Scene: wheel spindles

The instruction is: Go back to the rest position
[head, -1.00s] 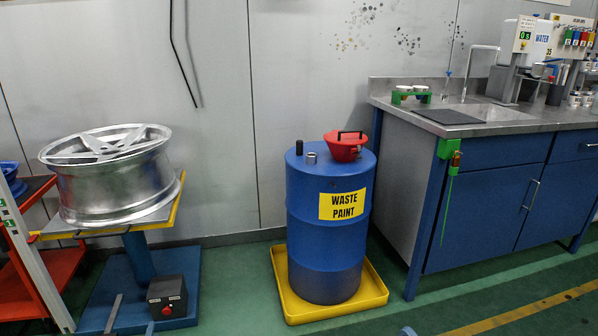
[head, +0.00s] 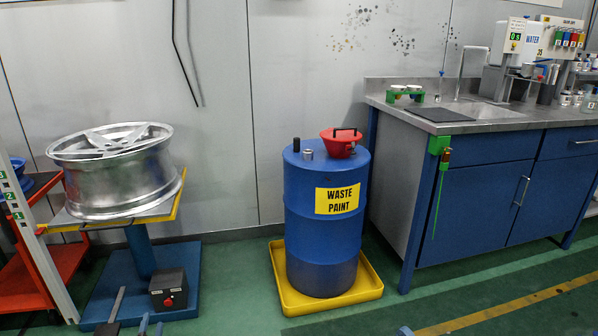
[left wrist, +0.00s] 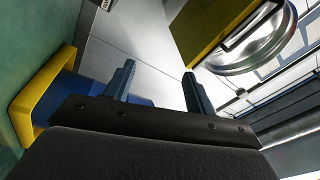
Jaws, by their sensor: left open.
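My left gripper (head: 133,304) shows only by its grey-blue fingertips at the bottom left of the head view, in front of the blue base of the wheel stand. In the left wrist view its two fingers (left wrist: 159,75) stand well apart with nothing between them. The silver wheel (head: 115,172) lies tilted on the yellow-edged stand (head: 140,252), apart from the gripper. The wheel also shows at the upper right of the left wrist view (left wrist: 240,52). A small bluish tip at the bottom edge of the head view (head: 405,330) may be my right gripper; its fingers cannot be made out.
A blue waste paint drum (head: 318,230) stands in a yellow tray (head: 290,302) at the middle. A blue cabinet with a steel sink top (head: 470,195) is on the right. A red cart (head: 35,285) is at the far left. Green floor between stand and tray is clear.

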